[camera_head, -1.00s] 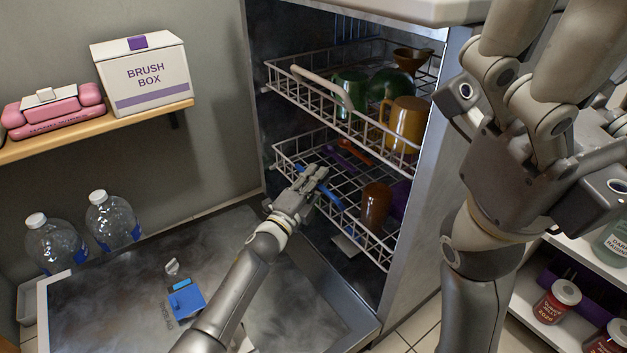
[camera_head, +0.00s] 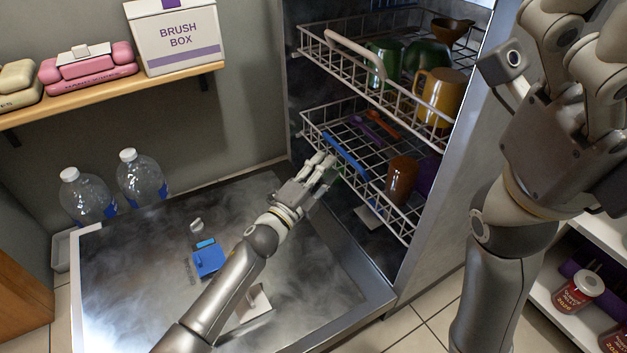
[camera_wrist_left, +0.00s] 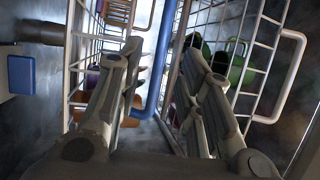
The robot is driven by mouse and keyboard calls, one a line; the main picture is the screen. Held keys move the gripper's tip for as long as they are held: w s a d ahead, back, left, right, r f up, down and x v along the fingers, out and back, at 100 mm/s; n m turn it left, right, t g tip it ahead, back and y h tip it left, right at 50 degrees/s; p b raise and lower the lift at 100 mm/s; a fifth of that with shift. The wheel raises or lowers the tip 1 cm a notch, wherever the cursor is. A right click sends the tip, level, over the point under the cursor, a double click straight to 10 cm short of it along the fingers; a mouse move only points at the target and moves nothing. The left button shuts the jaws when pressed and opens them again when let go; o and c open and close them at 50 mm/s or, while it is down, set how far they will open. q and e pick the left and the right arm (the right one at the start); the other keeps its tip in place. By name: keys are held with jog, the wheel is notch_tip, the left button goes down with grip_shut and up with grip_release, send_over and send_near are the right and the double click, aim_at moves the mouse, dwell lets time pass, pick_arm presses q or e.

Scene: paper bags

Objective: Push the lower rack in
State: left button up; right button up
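The lower rack (camera_head: 318,128) is a white wire basket partly out of the open dishwasher, with a blue handle (camera_head: 346,155) along its front. It holds a brown cup (camera_head: 401,178), a purple item and an orange utensil. My left gripper (camera_head: 326,164) is at the rack's front, just below and left of the handle. In the left wrist view its two fingers (camera_wrist_left: 158,75) are spread, with the blue handle (camera_wrist_left: 163,50) showing between them, not clamped. My right gripper (camera_head: 590,60) is raised large at the upper right; its fingertips are cut off.
The upper rack (camera_head: 325,55) is also out, holding mugs and bowls. The open door (camera_head: 130,290) lies flat under my left arm. Bottles (camera_head: 140,180) stand left, below a shelf (camera_head: 115,93) with a brush box (camera_head: 178,40). Shelves with jars (camera_head: 580,290) stand right.

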pick_arm(q)
jog(key=shift+v, duration=2.15)
